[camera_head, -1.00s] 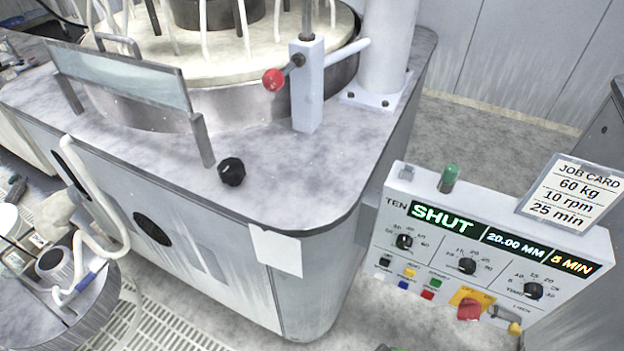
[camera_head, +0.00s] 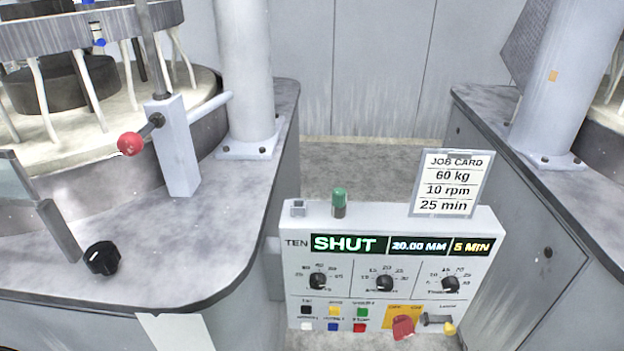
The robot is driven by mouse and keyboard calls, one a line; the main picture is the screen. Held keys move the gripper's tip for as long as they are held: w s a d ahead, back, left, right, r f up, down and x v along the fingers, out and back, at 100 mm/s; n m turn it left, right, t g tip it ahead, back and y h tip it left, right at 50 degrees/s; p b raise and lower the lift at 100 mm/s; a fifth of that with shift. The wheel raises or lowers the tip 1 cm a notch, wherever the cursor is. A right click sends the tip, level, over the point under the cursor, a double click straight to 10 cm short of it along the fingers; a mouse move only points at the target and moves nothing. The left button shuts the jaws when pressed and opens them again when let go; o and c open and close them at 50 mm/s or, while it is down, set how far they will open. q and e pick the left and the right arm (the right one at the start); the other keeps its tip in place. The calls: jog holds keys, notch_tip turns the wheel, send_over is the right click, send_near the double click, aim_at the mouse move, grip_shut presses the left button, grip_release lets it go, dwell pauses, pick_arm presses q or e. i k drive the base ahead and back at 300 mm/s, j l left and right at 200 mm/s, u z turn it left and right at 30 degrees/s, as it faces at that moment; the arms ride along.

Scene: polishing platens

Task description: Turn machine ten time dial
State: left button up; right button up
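The control panel (camera_head: 294,262) of machine ten stands at the lower middle in the head view, labelled TEN. Its display (camera_head: 400,245) reads SHUT, 20.00 MM and 5 MIN. Three black dials sit in a row below: the left dial (camera_head: 318,281), the middle dial (camera_head: 384,283) and the right dial (camera_head: 450,284), whose small label looks like the time one. A job card (camera_head: 450,183) on top of the panel reads 60 kg, 10 rpm, 25 min. Neither of my grippers shows in the head view.
Several coloured buttons, a red knob (camera_head: 402,327) on a yellow plate and a small lever (camera_head: 438,319) sit below the dials. A green-capped post (camera_head: 339,201) stands on the panel. Machine bodies flank it, with a red-ball lever (camera_head: 130,144) on the left one.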

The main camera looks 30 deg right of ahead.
aim_at(450, 283)
jog(key=z, duration=1.25)
